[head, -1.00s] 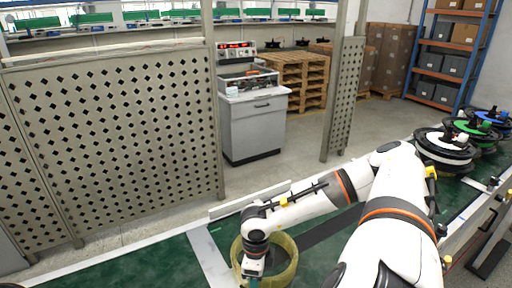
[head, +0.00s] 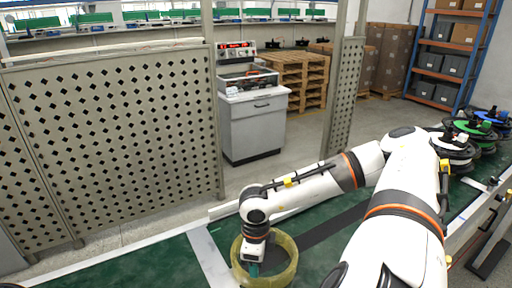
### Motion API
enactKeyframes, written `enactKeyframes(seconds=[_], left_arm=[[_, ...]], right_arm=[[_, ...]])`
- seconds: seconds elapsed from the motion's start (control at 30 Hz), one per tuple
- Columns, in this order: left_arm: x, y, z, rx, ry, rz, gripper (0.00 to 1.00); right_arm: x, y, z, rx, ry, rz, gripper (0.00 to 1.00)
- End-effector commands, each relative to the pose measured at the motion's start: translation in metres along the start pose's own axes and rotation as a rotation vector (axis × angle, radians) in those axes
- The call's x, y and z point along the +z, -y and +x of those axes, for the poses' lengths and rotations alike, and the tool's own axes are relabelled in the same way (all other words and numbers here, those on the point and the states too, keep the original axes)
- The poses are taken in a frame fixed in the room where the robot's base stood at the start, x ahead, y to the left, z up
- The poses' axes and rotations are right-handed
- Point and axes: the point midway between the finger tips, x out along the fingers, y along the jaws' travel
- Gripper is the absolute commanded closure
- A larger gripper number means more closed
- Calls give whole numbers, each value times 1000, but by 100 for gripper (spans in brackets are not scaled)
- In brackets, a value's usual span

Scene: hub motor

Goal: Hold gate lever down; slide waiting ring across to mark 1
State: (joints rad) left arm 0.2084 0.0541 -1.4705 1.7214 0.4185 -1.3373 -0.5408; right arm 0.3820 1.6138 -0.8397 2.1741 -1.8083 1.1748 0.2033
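A translucent yellow ring (head: 288,262) lies on the green bench top (head: 320,262) at the bottom middle of the head view. My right gripper (head: 253,268) points down at the ring's left part, with its fingertips low inside or against the ring wall. The fingers are partly hidden, so I cannot tell whether they are open or shut on it. I cannot make out the gate lever or mark 1; my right arm covers much of the bench.
Several spools with white, green and blue tops (head: 452,150) stand at the bench's right end. A pale strip (head: 210,256) crosses the bench left of the ring. A perforated fence (head: 120,150) stands behind the bench. Bare green surface shows left of the pale strip.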

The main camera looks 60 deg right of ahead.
Motion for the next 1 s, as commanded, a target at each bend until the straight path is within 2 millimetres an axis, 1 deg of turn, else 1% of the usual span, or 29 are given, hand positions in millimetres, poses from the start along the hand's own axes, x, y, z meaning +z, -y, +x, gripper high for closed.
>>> enactKeyframes(seconds=[0.03, 0.17, 1.0], left_arm=[[-7, -2, 3, 3, -17, -5, 100], [-6, -2, -1, 3, -17, -5, 100], [22, 6, -55, 0, -6, -1, 100]], right_arm=[[0, 0, 1, 0, 0, 0, 60], [0, 0, -4, 0, 0, 0, 60], [0, 0, -73, 0, 0, 0, 60]])
